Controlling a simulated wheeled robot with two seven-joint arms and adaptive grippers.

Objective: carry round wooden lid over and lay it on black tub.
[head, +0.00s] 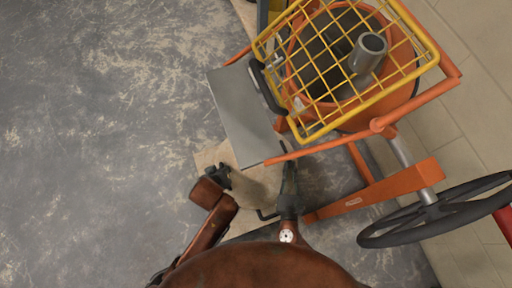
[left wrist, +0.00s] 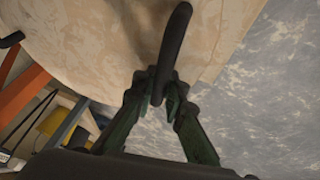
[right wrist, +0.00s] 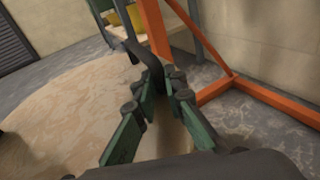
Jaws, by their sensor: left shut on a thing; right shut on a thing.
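The round wooden lid (head: 258,183) is pale and mostly hidden in the head view by the mixer and my arms. It fills much of the left wrist view (left wrist: 85,40) and the right wrist view (right wrist: 60,115). My left gripper (head: 222,176) is shut on a black handle (left wrist: 174,45) at the lid's edge. My right gripper (head: 290,190) is shut on another black handle (right wrist: 145,60) across the lid. I cannot tell how high the lid is above what lies under it. I cannot make out the black tub in any view.
An orange mixer (head: 372,118) with a yellow grid (head: 325,122) and a grey plate (head: 240,115) stands just beyond the lid. A black handwheel (head: 405,236) is at the right. A pale board (head: 212,156) lies by the lid. Bare grey floor is free at the left.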

